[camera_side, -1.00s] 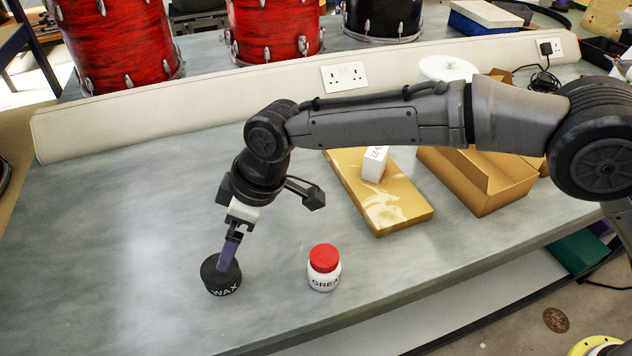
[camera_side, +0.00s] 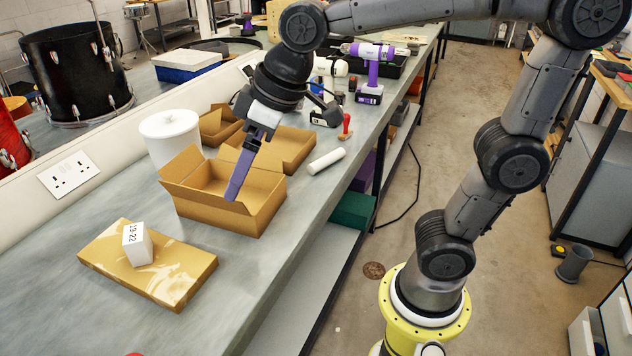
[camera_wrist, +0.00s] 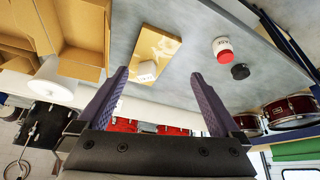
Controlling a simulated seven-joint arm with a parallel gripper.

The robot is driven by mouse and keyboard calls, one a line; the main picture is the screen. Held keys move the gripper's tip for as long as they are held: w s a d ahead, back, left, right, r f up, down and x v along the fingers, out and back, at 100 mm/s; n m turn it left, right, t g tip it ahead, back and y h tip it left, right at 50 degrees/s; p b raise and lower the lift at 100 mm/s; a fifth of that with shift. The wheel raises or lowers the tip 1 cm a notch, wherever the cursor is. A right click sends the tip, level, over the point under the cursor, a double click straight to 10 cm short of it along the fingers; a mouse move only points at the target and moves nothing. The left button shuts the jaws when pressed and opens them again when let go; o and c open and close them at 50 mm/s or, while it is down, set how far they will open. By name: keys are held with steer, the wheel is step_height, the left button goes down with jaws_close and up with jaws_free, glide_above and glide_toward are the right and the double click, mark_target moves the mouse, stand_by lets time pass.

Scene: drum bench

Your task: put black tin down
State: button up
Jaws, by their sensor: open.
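The black tin (camera_wrist: 240,71) stands on the grey bench in the wrist view, well to the right of my fingers. It is out of the side view. Beside it is a white jar with a red lid (camera_wrist: 222,48). My gripper (camera_side: 237,190) has purple fingers pointing down at the open cardboard box (camera_side: 255,212) in the side view; I cannot tell how deep the tips are. In the wrist view my gripper (camera_wrist: 158,76) is open, with nothing between the fingers and a wide gap between them and the tin.
A flat gold box (camera_side: 185,275) bears a small white box (camera_side: 137,244). A white tub (camera_side: 172,135) stands behind the open box. Bare bench shows around the tin.

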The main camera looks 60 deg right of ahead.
steer(key=s+d+f+m+h, duration=0.1)
steer(key=s+d+f+m, duration=0.1)
steer(key=s+d, duration=0.2)
steer(key=s+d+f+m, duration=0.2)
steer(key=s+d, duration=0.3)
steer(key=s, duration=0.5)
steer(key=shift+f+t+h, duration=0.4)
steer(key=shift+f, duration=0.35)
